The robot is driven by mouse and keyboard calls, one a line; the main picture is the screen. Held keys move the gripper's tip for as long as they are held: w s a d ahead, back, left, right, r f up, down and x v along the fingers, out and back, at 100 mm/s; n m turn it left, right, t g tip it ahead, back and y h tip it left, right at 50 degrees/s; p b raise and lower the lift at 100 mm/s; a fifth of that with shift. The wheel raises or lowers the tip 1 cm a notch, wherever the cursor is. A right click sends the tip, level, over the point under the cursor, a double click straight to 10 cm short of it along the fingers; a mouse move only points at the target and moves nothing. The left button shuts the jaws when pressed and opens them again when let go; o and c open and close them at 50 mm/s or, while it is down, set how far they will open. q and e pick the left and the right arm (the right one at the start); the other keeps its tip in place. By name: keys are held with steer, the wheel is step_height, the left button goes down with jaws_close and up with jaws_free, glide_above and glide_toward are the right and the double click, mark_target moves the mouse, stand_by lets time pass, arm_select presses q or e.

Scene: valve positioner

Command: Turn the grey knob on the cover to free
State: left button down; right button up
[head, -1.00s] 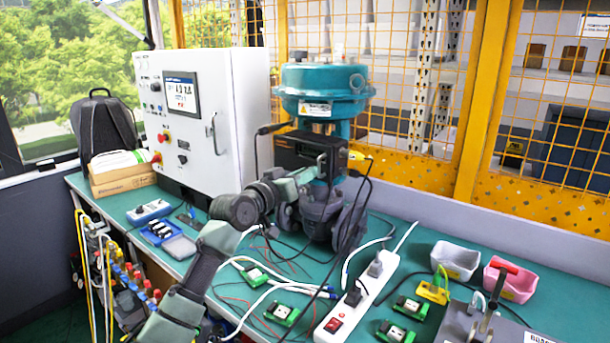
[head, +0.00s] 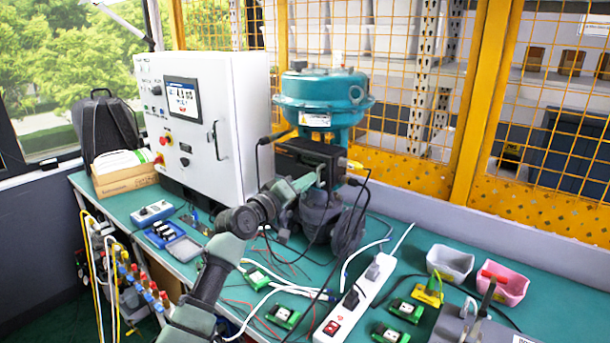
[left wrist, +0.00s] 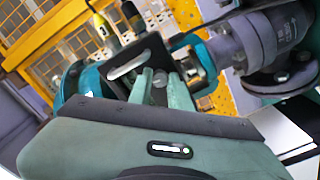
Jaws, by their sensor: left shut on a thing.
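The black positioner (head: 312,152) is mounted at the front of the valve with the teal actuator (head: 322,98). Its dark cover also shows in the left wrist view (left wrist: 128,62). My left gripper (head: 318,178) is at the front of the positioner, and its jaws hide the knob in the head view. In the left wrist view my left gripper (left wrist: 160,90) has its two green fingers close together on either side of the small grey knob (left wrist: 159,93). It is shut on the knob. The knob's marking cannot be read. My right gripper is not in view.
A white control cabinet (head: 209,130) stands left of the valve. Black cables hang beside the positioner. A white power strip (head: 357,298), small green modules and two bins, white (head: 451,262) and pink (head: 505,284), lie on the green bench at right. Yellow mesh fencing is behind.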

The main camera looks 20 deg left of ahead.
arm_select(q)
steer(key=n+p, duration=0.7)
steer(key=n, duration=0.4)
steer(key=shift+p, duration=0.3)
stand_by(0.4)
steer(key=c, duration=1.6)
jaws_free()
steer(key=shift+b+v, duration=0.45)
steer(key=shift+v, duration=3.45)
